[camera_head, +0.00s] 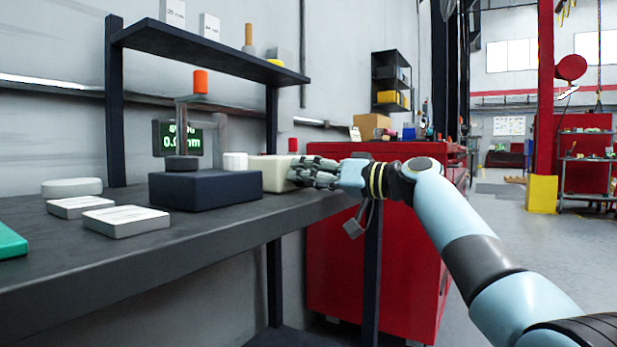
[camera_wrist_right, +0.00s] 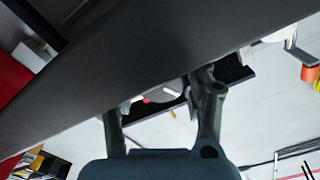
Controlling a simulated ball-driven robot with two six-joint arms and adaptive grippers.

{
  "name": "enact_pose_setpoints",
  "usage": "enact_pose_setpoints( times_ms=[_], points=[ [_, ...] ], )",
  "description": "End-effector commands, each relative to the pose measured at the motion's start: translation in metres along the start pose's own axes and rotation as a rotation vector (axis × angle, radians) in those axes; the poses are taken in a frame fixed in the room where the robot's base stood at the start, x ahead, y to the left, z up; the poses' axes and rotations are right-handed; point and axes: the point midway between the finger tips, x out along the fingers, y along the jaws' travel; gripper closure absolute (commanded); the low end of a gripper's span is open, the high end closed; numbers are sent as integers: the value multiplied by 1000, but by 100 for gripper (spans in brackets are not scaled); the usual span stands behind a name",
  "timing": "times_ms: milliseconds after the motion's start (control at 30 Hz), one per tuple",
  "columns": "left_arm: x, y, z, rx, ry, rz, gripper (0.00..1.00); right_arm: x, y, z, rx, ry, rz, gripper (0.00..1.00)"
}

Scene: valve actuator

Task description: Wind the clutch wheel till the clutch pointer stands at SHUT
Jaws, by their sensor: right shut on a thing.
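My right gripper (camera_head: 316,172) reaches in from the right at the bench's end, against the right side of a cream box (camera_head: 272,174), likely the valve actuator. In the right wrist view its two fingers (camera_wrist_right: 158,95) stand on either side of a pale grey round part (camera_wrist_right: 166,91), likely the clutch wheel, and are shut on it. Small red and white marks show near this part, too small to read. The clutch pointer and the SHUT mark cannot be made out. My left gripper is not in view.
A dark blue block (camera_head: 205,190) stands left of the cream box, with a lit display (camera_head: 178,138) behind it. White slabs (camera_head: 126,221) lie on the bench (camera_head: 200,240). A shelf (camera_head: 210,52) hangs above. A red cabinet (camera_head: 330,262) stands behind my arm.

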Motion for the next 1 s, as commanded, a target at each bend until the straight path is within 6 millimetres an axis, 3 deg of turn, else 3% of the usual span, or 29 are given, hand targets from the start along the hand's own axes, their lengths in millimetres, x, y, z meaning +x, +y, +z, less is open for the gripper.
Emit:
enact_pose_setpoints(
  times_ms=[33, 67, 233, 767, 1000],
  points=[
    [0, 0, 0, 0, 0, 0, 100, 0, 1, 0, 0, 0, 2, 84],
    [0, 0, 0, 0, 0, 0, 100, 0, 1, 0, 0, 0, 2, 51],
    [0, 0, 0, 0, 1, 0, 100, 0, 1, 0, -1, 0, 1, 29],
    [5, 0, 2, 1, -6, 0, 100, 0, 2, 3, -35, -1, 1, 28],
    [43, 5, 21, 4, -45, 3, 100, 1, 9, 10, -374, -3, 1, 28]
  ],
)
